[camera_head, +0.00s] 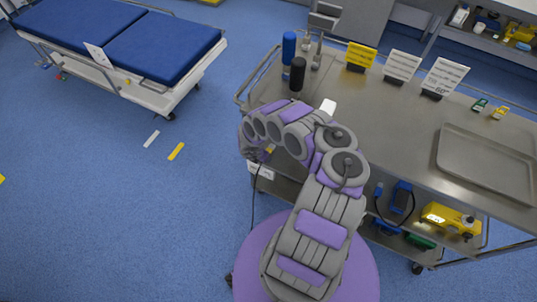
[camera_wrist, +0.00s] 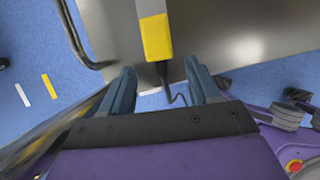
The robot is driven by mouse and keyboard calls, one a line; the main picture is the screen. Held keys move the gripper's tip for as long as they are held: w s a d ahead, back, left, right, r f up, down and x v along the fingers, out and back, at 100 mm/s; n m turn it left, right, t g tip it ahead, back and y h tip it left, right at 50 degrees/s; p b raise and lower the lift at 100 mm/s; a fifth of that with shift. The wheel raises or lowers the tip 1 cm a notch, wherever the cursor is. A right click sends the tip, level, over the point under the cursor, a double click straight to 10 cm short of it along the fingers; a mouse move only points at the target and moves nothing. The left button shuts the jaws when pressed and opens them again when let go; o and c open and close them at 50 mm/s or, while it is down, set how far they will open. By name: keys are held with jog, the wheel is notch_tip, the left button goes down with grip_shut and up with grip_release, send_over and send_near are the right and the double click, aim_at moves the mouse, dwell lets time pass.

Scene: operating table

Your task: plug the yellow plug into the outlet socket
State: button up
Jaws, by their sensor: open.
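The yellow plug (camera_wrist: 156,38) lies near the edge of the metal table top in the wrist view, with a pale grey section at its far end. Its dark cable (camera_wrist: 167,78) runs back over the table edge between my fingers. My gripper (camera_wrist: 160,88) is open and empty, its two fingers apart just short of the plug. In the head view my gripper (camera_head: 257,153) is at the table's near left edge, and my arm hides most of the plug's area. A small white block (camera_head: 328,107) stands on the table behind my arm; I cannot tell whether it is the outlet socket.
The metal table (camera_head: 395,120) carries dark and blue bottles (camera_head: 297,72), sign cards (camera_head: 402,66) and a tray (camera_head: 487,165) at right. A rail (camera_wrist: 80,38) borders its left end. A lower shelf holds a yellow device (camera_head: 450,218). Left floor is mostly clear.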

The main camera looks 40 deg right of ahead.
jog(key=shift+a+f, duration=0.15)
jog(key=shift+f, duration=0.2)
jog(key=shift+d+f, duration=0.15)
jog(key=shift+d, duration=0.9)
jog(key=shift+c, duration=1.4)
jog(key=shift+a, duration=0.4)
jog(key=c, duration=0.4)
jog(key=shift+d, duration=0.1)
jog(key=c, duration=0.5)
jog(key=shift+o, duration=0.2)
